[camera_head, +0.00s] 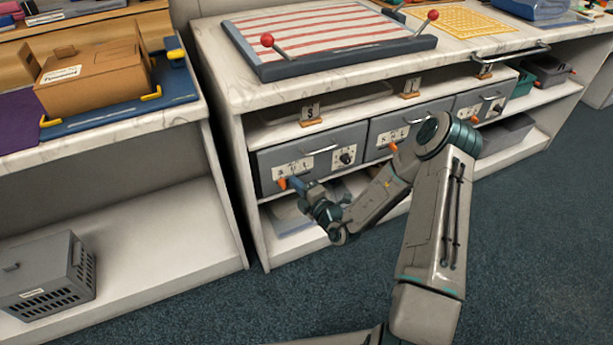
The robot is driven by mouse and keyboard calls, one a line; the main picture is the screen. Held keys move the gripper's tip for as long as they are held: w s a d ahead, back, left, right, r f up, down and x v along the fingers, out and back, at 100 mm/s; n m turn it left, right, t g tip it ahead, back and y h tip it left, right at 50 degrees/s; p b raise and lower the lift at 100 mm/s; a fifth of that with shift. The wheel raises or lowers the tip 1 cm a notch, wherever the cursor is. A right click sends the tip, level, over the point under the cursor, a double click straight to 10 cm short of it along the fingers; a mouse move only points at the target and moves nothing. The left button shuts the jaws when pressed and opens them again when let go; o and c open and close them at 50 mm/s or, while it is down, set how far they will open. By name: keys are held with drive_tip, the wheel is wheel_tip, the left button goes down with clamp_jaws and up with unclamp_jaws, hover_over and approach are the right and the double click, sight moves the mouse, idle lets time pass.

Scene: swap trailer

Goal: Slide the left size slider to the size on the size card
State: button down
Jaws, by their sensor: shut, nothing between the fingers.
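The left size slider (282,183) is an orange knob on the front of the left grey box. It sits below the left end of a pale letter scale (300,168). The size card (311,111) stands in a wooden holder on the shelf above that box and appears to read S. My gripper (298,184) is shut and empty, its tips just right of the orange knob. I cannot tell whether they touch it. My gripper and wrist cover the box's lower edge beside the knob.
A black dial (346,156) is on the same box, right of the scale. Middle (395,148) and right sliders (474,119) have their own cards above. The counter holds a striped board (328,37) with red-knobbed levers. Open floor (530,240) lies at the right.

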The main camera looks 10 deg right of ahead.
drive_tip(key=shift+d+h, duration=0.3)
drive_tip(key=shift+d, duration=0.55)
drive_tip(key=s+a+p+v, duration=0.1)
drive_tip(key=a+p+v, duration=0.1)
drive_tip(key=v, duration=0.7)
drive_tip(key=shift+f+p, duration=0.15)
drive_tip(key=shift+p, duration=0.45)
drive_tip(key=shift+s, duration=0.15)
